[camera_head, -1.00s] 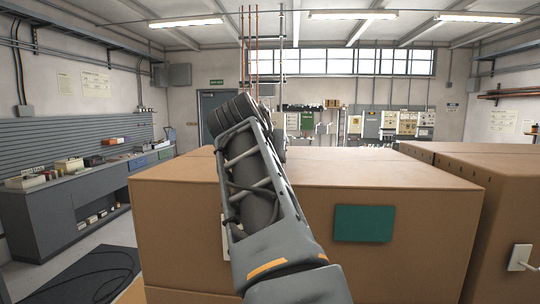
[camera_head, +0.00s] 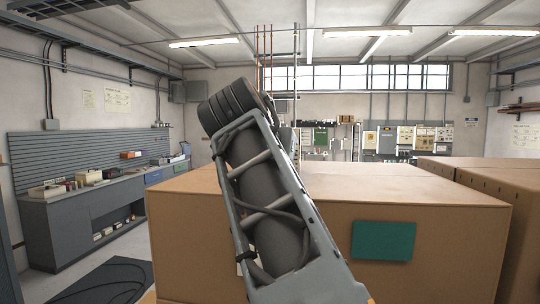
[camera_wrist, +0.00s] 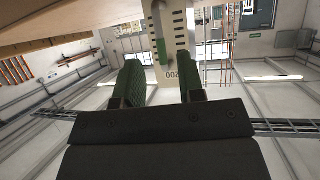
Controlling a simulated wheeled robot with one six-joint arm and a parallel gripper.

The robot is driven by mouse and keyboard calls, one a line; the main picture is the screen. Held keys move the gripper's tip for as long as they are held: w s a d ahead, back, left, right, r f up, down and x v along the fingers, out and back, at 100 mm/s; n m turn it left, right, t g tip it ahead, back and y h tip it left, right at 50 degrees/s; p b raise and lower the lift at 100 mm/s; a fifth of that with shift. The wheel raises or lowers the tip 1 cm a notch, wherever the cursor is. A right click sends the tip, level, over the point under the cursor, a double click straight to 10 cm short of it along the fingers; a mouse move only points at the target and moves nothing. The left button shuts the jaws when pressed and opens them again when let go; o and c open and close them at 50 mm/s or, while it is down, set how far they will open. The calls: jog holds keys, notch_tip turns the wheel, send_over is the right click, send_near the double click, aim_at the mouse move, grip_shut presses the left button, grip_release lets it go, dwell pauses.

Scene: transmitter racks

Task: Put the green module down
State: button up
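I cannot single out a held green module in either view. In the wrist view my gripper (camera_wrist: 160,76) shows two green, textured fingers standing apart. No solid thing visibly fills the gap. In the head view my arm hides the gripper. A flat teal-green rectangle (camera_head: 383,241) is on the front face of a large brown box (camera_head: 440,230).
More brown boxes (camera_head: 478,176) stand at the right. A grey workbench (camera_head: 110,195) with small items runs along the left wall. A dark mat (camera_head: 105,280) lies on the floor. Panels and a green board (camera_head: 320,137) are at the back wall. The big box's top looks clear.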

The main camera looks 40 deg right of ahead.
jog(key=shift+v, duration=2.75)
jog(key=w+a+f+n+t+y, duration=0.1)
jog(key=w+a+f+n+y, duration=0.25)
jog(key=f, duration=0.55)
jog(key=w+a+f+n+y, duration=0.2)
jog(key=w+a+f+n, duration=0.15)
jog(key=f, duration=0.55)
jog(key=s+a+f+n+y, duration=0.1)
jog(key=a+f+n+y, duration=0.1)
jog(key=f, duration=0.6)
jog(key=s+a+f+n+g+y, duration=0.1)
jog(key=a+f, duration=0.3)
jog(key=f, duration=0.4)
jog(key=s+a+f+n+y, duration=0.2)
jog(key=a+f+y, duration=0.1)
jog(key=f, duration=0.6)
jog(key=shift+s+a+n+g, duration=0.25)
jog(key=shift+n+g, duration=0.05)
jog(key=shift+n, duration=0.1)
